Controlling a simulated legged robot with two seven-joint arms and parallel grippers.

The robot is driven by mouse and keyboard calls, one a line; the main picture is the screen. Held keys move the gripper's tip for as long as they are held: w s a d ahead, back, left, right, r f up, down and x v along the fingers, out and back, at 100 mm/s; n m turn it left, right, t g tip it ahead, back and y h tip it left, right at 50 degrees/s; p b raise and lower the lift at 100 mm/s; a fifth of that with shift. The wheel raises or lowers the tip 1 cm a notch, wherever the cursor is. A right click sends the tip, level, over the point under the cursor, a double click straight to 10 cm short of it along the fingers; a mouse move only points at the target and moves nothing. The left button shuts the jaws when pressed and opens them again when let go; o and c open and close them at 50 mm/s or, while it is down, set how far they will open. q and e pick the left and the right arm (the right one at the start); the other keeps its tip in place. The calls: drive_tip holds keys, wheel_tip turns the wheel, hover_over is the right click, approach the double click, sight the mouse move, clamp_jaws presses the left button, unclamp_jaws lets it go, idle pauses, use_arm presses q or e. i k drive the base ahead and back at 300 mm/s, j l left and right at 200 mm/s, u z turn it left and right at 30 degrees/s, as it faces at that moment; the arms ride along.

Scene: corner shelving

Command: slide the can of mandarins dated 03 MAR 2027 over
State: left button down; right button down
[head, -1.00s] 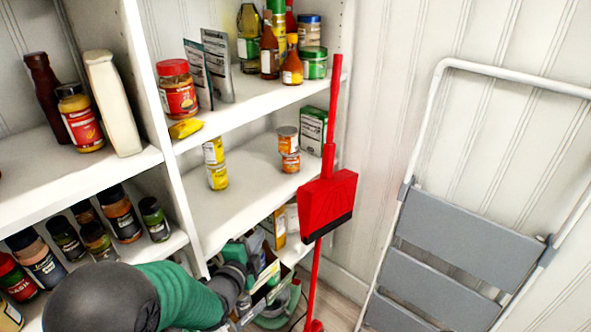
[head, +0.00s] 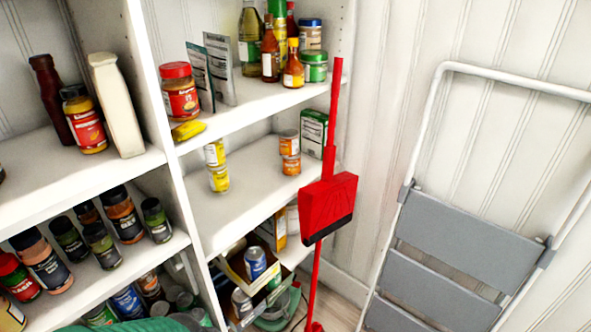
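Two small stacks of cans stand on the middle shelf (head: 235,205) of the right-hand bay. One stack has a yellow-and-white can (head: 214,153) on top of a yellow can (head: 218,181). The other, further right and back, has an orange-labelled can (head: 289,142) on top of another orange can (head: 291,165). No date is readable on any can, so I cannot tell which is dated 03 MAR 2027. Neither gripper shows; only a green part of my arm is visible at the bottom edge.
A red broom and dustpan (head: 327,205) stand in front of the shelf's right end. A grey step ladder (head: 460,262) leans at the right. A green box (head: 313,133) stands behind the orange cans. A lower bin holds a blue can (head: 255,262). The middle shelf's front is clear.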

sight(291, 167)
drive_tip(key=l+u, duration=0.35)
drive_tip(key=k+l+u, duration=0.15)
drive_tip(key=l+u, duration=0.2)
